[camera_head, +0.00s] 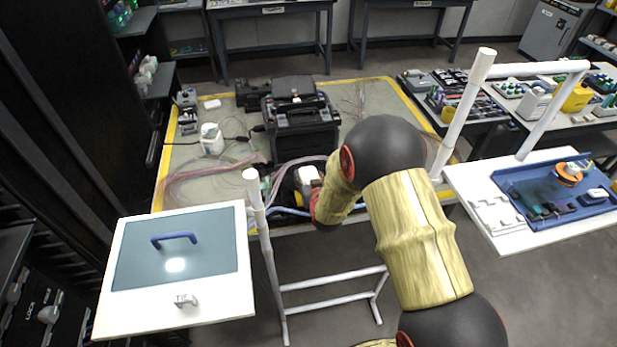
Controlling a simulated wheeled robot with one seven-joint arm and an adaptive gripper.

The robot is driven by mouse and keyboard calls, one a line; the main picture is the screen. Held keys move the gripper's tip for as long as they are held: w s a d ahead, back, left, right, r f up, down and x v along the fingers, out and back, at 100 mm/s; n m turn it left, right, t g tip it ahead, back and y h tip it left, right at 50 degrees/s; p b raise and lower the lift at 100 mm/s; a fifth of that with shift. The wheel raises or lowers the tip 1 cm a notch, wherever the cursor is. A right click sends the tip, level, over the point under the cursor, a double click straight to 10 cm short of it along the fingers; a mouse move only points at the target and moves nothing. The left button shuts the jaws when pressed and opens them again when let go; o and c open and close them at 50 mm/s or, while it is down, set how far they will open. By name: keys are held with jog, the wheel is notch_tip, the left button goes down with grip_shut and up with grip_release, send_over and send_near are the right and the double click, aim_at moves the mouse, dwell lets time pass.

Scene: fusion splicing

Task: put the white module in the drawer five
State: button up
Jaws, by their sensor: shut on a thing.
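My gripper (306,183) is at the end of my bent arm, over the near edge of the grey work mat. My wrist hides much of it. It is shut on a small white piece (309,174) that looks like the white module, though its outline is partly covered. I cannot make out a drawer marked five. Dark rack units with white fittings (48,314) are at the lower left, too dim to identify as drawers.
A black splicer case (300,122) and loose cables are on the mat (357,93). A white side tray (228,302) with a blue-handled panel is at left. A blue tray (528,189) is on a white shelf at right. White posts (264,235) flank my arm.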

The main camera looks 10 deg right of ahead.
jog(key=shift+f+b, duration=0.35)
jog(key=o, duration=1.3)
jog(key=shift+o, duration=0.3)
jog(key=shift+r, duration=0.1)
